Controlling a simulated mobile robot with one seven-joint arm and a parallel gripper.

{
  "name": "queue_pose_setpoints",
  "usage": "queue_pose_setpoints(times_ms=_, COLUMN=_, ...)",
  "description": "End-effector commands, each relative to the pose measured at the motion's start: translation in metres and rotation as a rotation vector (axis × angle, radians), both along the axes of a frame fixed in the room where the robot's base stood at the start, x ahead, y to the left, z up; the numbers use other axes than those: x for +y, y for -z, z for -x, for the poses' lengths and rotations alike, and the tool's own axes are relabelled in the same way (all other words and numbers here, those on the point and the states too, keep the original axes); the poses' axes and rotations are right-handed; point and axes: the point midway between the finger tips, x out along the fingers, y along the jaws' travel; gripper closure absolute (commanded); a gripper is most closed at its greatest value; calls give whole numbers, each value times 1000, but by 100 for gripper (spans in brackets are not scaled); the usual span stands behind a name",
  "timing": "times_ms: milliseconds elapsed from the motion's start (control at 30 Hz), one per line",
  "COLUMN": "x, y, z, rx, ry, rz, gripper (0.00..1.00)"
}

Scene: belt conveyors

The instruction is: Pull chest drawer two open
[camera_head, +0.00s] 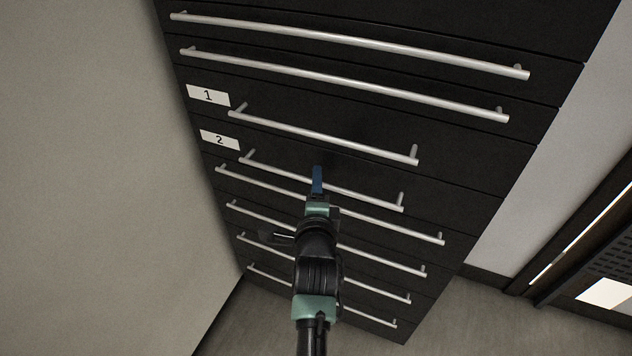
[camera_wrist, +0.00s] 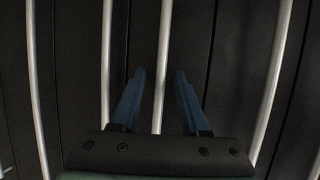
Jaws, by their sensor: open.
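The black chest (camera_head: 480,165) has a column of drawers with silver bar handles. Drawer two has a white label "2" (camera_head: 220,140) at its left and a short bar handle (camera_head: 360,194). Its front looks flush with its neighbours. My gripper (camera_head: 317,178) is at the middle of this handle. In the wrist view, my gripper's blue fingers (camera_wrist: 160,88) are apart, and the drawer two handle (camera_wrist: 165,45) runs between them. A strip of dark front shows on each side of the bar, so the fingers do not appear closed on it. The gripper covers part of the handle in the head view.
Drawer one's handle (camera_head: 320,136), labelled "1" (camera_head: 208,95), lies above. A longer handle (camera_head: 400,226) runs close below. More handles continue above and below. A pale wall (camera_head: 80,170) stands at the left. Grey floor (camera_head: 490,320) shows at the lower right.

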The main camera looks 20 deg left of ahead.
Motion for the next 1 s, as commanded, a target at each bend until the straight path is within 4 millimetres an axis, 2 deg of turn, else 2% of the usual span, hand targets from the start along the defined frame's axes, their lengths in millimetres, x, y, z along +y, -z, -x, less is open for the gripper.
queue_pose_setpoints(times_ms=133, x=3, y=1, z=-7, rx=0, ry=-1, rz=1, gripper=55)
queue_pose_setpoints(times_ms=433, x=4, y=1, z=-8, rx=0, ry=-1, rz=0, gripper=55)
queue_pose_setpoints(times_ms=600, x=3, y=1, z=-8, rx=0, ry=-1, rz=0, gripper=86)
queue_pose_setpoints(times_ms=700, x=3, y=1, z=-8, rx=0, ry=-1, rz=0, gripper=100)
queue_pose_setpoints(times_ms=1000, x=3, y=1, z=-8, rx=0, ry=0, rz=0, gripper=100)
